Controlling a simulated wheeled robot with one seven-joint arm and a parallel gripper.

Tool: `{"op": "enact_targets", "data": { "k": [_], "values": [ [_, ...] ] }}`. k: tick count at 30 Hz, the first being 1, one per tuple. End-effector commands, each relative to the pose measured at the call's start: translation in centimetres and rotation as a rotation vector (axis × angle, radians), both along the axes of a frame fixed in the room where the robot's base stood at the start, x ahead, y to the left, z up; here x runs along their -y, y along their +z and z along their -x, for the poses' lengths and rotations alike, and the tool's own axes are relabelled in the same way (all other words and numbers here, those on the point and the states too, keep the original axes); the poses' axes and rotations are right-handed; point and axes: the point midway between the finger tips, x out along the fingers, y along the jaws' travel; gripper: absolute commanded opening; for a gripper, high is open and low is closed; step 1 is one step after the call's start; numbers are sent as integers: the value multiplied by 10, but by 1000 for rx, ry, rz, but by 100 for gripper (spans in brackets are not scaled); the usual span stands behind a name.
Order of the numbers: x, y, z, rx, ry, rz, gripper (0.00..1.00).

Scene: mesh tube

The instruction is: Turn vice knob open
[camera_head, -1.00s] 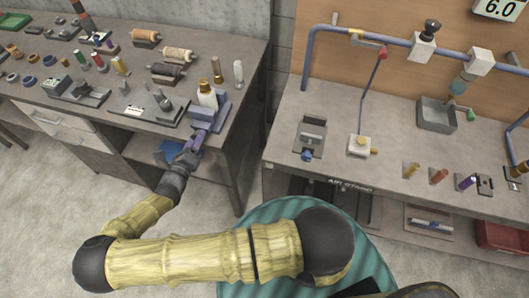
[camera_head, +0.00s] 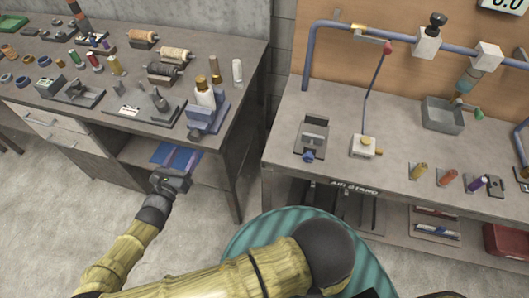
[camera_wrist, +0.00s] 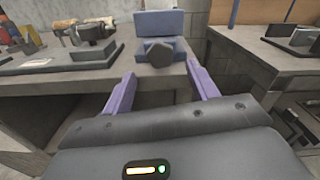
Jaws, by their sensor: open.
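The blue-grey vice (camera_head: 208,112) stands at the front right corner of the left bench. A white-and-tan bottle-like item stands at it in the head view. In the wrist view the vice (camera_wrist: 160,22) is straight ahead, its dark knob (camera_wrist: 160,52) facing me at the bench edge. My gripper (camera_wrist: 162,85) is open, its two purple fingers apart and empty. The knob appears between and beyond the fingertips, with a visible gap. In the head view my gripper (camera_head: 179,166) is in front of the bench, below and short of the vice.
The left bench (camera_head: 222,138) holds several tools and spools. A right bench (camera_head: 285,175) carries a small grey device with a blue knob (camera_head: 308,156) and other parts. A gap separates the benches. Open floor (camera_head: 60,215) lies left of my arm.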

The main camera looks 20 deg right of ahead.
Motion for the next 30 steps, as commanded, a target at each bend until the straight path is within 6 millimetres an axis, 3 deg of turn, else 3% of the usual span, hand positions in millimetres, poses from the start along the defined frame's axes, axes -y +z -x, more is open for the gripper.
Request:
{"op": "enact_targets", "data": {
  "k": [22,30],
  "values": [
    [-68,-1,87,-3,-1,-1,59],
    [-29,-3,79,-53,-150,-128,59]
  ]
}}
